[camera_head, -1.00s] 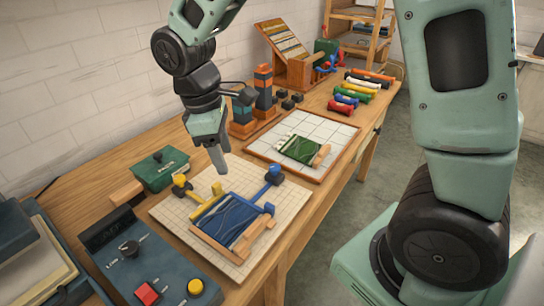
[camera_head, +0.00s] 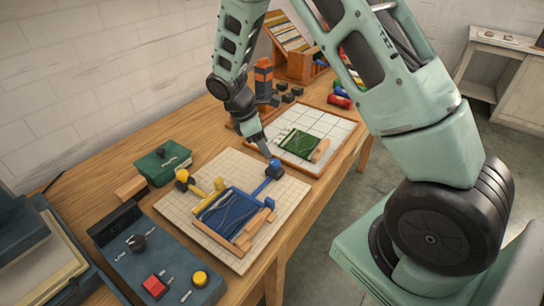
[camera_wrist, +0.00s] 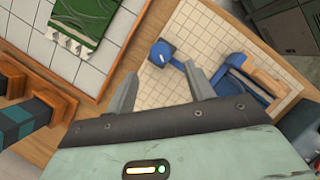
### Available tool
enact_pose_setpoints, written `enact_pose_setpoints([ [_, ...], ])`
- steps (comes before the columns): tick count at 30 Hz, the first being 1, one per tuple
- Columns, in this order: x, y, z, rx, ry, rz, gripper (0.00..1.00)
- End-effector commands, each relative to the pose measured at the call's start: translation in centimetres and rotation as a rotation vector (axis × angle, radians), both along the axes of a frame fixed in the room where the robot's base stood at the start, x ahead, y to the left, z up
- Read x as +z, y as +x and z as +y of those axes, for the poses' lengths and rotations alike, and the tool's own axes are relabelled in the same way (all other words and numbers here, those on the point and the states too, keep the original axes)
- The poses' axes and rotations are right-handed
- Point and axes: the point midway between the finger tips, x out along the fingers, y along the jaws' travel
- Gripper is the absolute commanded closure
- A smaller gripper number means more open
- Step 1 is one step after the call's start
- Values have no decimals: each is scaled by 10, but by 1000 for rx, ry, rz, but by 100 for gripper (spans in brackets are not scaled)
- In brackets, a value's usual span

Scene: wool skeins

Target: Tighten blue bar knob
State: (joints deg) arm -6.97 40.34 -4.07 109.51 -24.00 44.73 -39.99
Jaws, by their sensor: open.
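The blue bar (camera_head: 265,186) lies on a pale gridded board (camera_head: 176,203), with a round blue knob (camera_head: 274,165) at its far end. The bar's near end meets a wooden frame of blue wool (camera_head: 235,215). In the wrist view the blue knob (camera_wrist: 162,52) shows just beyond and between my fingertips, apart from both. My gripper (camera_wrist: 160,82) is open with nothing between its fingers. In the head view my gripper (camera_head: 264,150) hangs just up and left of the knob, above the board's far corner.
A yellow bar with a yellow knob (camera_head: 183,177) stands on the same board. A second board (camera_head: 338,128) with green wool (camera_head: 299,144) lies beyond it. A green box (camera_head: 163,164) and a blue control box (camera_head: 165,258) flank the board.

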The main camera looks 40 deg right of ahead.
Motion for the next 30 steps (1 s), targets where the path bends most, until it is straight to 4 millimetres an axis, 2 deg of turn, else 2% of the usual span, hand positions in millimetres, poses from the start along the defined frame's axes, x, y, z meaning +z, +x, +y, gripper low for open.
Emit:
enact_pose_setpoints([
  [3,-22,-5,-9,-2,-2,3,47],
  [10,-52,-11,-20,-1,-1,3,47],
  [15,-61,-12,-23,-1,-1,0,47],
  [23,-62,-12,-23,-1,-1,-1,47],
  [28,-62,-12,-23,-1,-1,-1,91],
  [30,-62,-12,-23,-1,0,-2,91],
])
